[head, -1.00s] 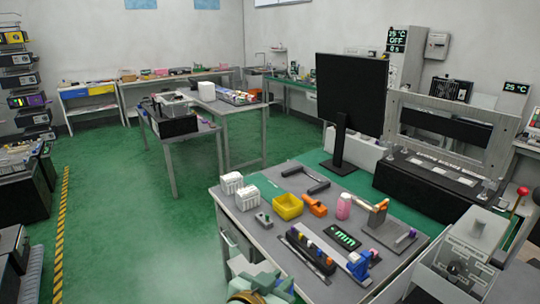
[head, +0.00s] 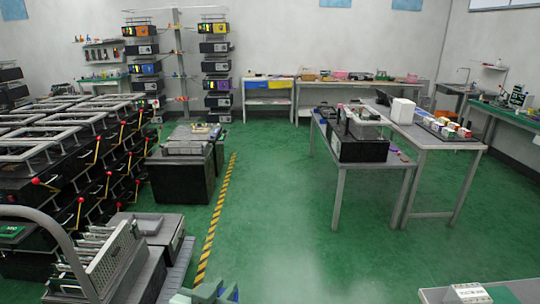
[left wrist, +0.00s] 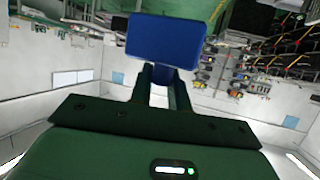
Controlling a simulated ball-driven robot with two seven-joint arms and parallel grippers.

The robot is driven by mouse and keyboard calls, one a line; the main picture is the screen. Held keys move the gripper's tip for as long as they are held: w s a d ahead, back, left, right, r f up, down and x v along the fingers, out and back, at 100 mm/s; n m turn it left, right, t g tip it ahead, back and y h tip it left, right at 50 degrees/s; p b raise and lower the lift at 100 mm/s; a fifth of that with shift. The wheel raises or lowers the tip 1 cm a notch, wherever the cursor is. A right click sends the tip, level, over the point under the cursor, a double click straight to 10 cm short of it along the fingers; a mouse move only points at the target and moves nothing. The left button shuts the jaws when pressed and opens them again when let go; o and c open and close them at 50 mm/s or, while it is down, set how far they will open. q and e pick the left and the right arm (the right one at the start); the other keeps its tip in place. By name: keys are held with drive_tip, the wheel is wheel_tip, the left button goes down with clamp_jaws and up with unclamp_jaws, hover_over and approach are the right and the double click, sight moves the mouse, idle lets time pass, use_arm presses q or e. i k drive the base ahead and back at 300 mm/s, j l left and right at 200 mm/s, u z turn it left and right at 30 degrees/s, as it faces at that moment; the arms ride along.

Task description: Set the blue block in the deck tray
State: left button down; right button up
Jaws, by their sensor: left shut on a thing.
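The blue block (left wrist: 165,40) is in the left wrist view, held between the two fingertips of my left gripper (left wrist: 160,80). The gripper is shut on it, and the block sticks out beyond the fingers. In the head view, only the top of my left gripper (head: 208,294) shows at the bottom edge, with a small bit of blue beside it. It is in the air in front of the green floor. I cannot make out which thing is the deck tray. My right gripper is not in view.
Black units with red-knobbed levers (head: 75,150) are stacked at the left. A grey perforated fixture (head: 112,262) stands at the lower left. A yellow-black floor stripe (head: 218,205) runs beside open green floor (head: 280,225). A workbench (head: 425,180) stands at the right.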

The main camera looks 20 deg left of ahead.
sight(143, 228)
drive_tip(key=i+j+u, duration=0.3)
drive_tip(key=i, duration=0.65)
drive_tip(key=i+u, duration=0.25)
drive_tip(key=i, duration=0.75)
drive_tip(key=i+u, duration=0.35)
drive_tip(key=i, duration=0.15)
drive_tip(key=i+l+u, duration=0.15)
drive_tip(key=i+u, duration=0.2)
drive_tip(key=i, duration=0.2)
drive_tip(key=i+l+u, duration=0.35)
drive_tip(key=i+u, duration=0.8)
drive_tip(key=k+l, duration=0.05)
drive_tip(key=k, duration=0.05)
